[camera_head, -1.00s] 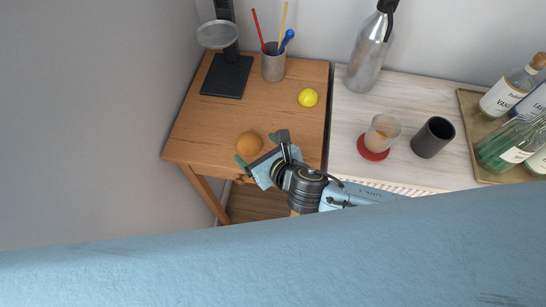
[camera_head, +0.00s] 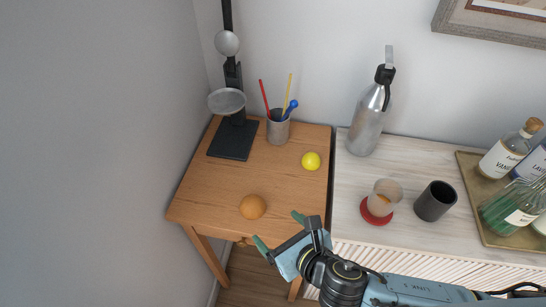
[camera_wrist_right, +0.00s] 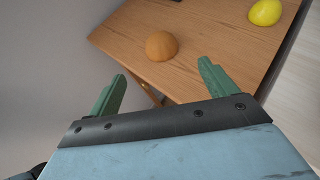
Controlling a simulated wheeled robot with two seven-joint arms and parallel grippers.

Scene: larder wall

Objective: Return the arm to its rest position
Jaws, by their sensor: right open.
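My right gripper (camera_head: 279,232) is open and empty, in front of the near edge of the wooden table. Its two green fingers are spread apart and also show in the right wrist view (camera_wrist_right: 160,85). An orange ball-like fruit (camera_head: 253,207) rests on the table near its front edge, just beyond the fingers and apart from them. It also shows in the wrist view (camera_wrist_right: 161,46). My left gripper is not in view.
The wooden table (camera_head: 215,190) also holds a yellow lemon (camera_head: 311,161), a metal cup (camera_head: 278,128) of utensils and a black stand (camera_head: 233,139). The pale cabinet (camera_head: 350,223) carries a steel bottle (camera_head: 368,120), a glass (camera_head: 384,196) on a red coaster, a dark cup (camera_head: 434,201) and a tray (camera_head: 468,185) of bottles.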

